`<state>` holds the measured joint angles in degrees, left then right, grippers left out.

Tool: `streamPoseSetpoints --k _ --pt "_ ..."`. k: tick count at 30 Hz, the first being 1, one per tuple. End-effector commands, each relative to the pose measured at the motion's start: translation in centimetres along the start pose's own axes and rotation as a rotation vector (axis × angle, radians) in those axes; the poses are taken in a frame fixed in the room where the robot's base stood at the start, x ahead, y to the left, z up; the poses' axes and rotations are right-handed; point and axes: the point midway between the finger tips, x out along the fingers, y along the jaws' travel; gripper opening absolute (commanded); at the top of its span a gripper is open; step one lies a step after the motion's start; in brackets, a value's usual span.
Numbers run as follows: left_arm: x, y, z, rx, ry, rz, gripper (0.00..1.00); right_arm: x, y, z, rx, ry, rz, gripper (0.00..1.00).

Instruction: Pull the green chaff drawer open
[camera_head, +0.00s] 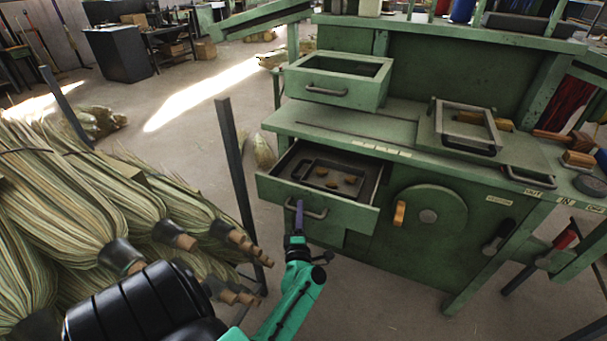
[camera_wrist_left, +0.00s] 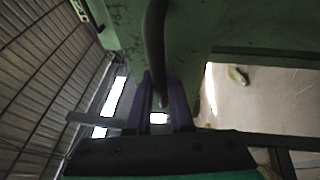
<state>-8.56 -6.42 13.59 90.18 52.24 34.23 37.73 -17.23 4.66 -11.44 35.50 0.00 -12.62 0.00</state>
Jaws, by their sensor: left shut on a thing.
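The green chaff drawer (camera_head: 348,214) stands part way out of the front of the green bench. Its dark tray inside shows several small brown pieces. A dark bar handle (camera_head: 316,214) crosses its front. My left gripper (camera_head: 298,218) has its purple fingers at the left part of this handle and is shut on it. In the left wrist view the handle (camera_wrist_left: 155,45) runs down between the two purple fingers of my left gripper (camera_wrist_left: 161,98), close against the green drawer front (camera_wrist_left: 195,25). My right gripper is not in view.
A green box with a handle (camera_head: 338,88) sits on the bench top (camera_head: 400,138) above the drawer. Broom heads (camera_head: 70,190) are piled at the left. A dark upright post (camera_head: 237,165) stands just left of the drawer. Floor (camera_head: 395,278) in front of the bench is clear.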

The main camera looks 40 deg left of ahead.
Motion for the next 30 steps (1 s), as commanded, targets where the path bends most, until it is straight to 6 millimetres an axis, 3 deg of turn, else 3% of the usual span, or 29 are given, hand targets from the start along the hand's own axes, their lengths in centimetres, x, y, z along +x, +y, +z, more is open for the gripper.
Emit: streamPoseSetpoints --k 17,18,20,30 --pt "-0.77 0.12 -0.22 -0.002 -0.002 -0.001 0.00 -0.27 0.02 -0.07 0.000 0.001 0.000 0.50" --pt "-0.77 0.12 -0.22 -0.002 -0.002 -0.001 0.23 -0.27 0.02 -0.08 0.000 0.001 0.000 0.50" --pt "-0.76 0.12 -0.22 -0.002 -0.002 -0.001 0.46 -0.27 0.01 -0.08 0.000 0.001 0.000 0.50" --pt "-0.73 0.14 -0.24 -0.001 -0.001 0.001 0.49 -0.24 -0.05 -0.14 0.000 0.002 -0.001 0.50"
